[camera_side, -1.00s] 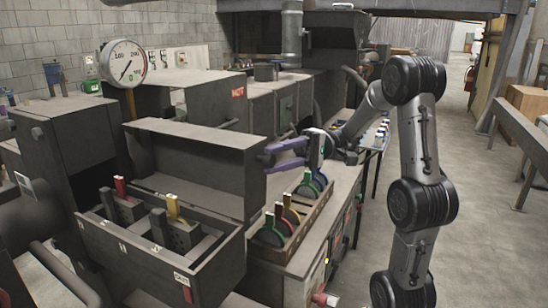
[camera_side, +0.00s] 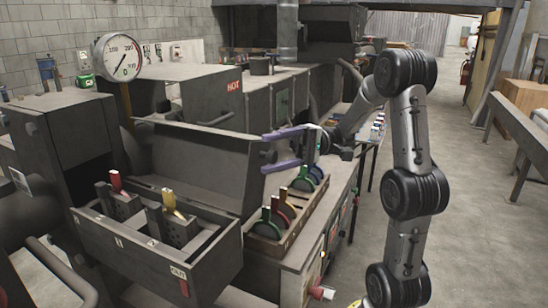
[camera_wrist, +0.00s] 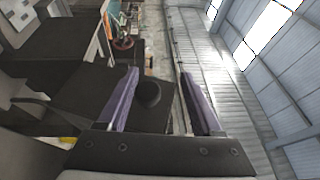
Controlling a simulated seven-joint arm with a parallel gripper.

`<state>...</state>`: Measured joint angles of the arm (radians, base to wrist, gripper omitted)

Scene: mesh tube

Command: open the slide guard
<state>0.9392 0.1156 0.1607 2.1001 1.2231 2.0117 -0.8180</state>
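What looks like the slide guard is a dark grey metal panel (camera_side: 205,165) standing behind the open tray box in the side view. My gripper (camera_side: 265,154) is at the panel's right edge, with its two purple fingers apart, one above the other, pointing left. In the wrist view, a dark flat panel (camera_wrist: 85,92) with a round black knob (camera_wrist: 148,94) shows between the spread fingers of my gripper (camera_wrist: 158,72). The fingers look apart from the knob, and nothing is held. I cannot tell the exact gap in depth.
An open metal box (camera_side: 140,262) with a red and a yellow handled block stands in front of the panel. A wooden rack (camera_side: 285,235) of coloured round-based tools lies below my gripper. A dial gauge (camera_side: 118,57) stands at the back left.

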